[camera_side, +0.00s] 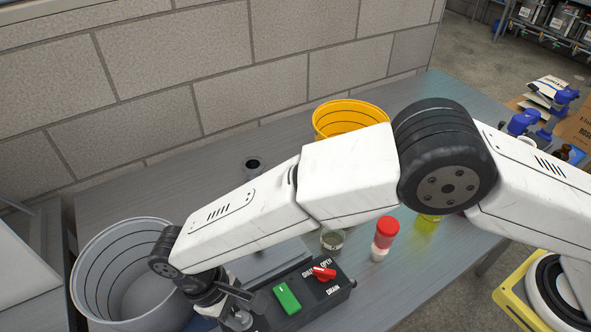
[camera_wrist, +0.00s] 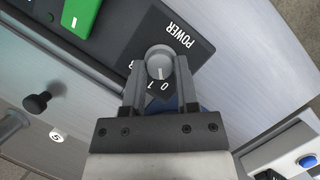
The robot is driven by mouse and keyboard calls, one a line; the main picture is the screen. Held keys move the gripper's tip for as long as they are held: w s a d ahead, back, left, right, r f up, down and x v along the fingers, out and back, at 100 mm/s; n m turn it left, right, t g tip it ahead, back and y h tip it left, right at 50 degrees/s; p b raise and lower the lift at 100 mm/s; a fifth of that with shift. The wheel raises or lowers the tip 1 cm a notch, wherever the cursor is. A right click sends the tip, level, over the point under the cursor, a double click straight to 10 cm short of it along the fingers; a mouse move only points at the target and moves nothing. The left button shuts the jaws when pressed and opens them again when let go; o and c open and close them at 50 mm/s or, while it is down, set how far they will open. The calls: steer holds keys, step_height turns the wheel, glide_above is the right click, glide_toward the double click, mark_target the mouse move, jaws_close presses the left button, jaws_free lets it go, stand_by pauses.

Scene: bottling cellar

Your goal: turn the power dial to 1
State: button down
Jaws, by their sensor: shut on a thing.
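The power dial (camera_wrist: 159,62) is a small round grey knob on a dark panel (camera_wrist: 125,25) marked POWER in the wrist view. Digits 0 and 1 show beside it, between my fingers. A faint line on its face points roughly toward the digits; I cannot tell which one exactly. My gripper (camera_wrist: 160,76) is shut on the dial, one finger on each side. In the side view my gripper (camera_side: 236,308) is low at the left end of the control box (camera_side: 340,296), and the dial is mostly hidden there.
A grey bucket (camera_side: 130,285) stands close on the left. A yellow bucket (camera_side: 349,116), a red-capped bottle (camera_side: 385,234) and a glass jar (camera_side: 332,240) stand farther off.

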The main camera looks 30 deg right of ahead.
steer(key=shift+w+d+m+g+y, duration=0.1)
steer(key=shift+m+g+y, duration=0.25)
steer(key=shift+m, duration=1.05)
steer(key=shift+d+m+g+y, duration=0.15)
steer(key=shift+m+y, duration=0.4)
steer(key=shift+m, duration=0.85)
steer(key=shift+a, duration=0.1)
steer(key=shift+c, duration=1.8)
jaws_free()
steer(key=shift+r, duration=0.1)
steer(key=v, duration=0.7)
steer(key=shift+w+r, duration=0.2)
steer(key=shift+r, duration=0.15)
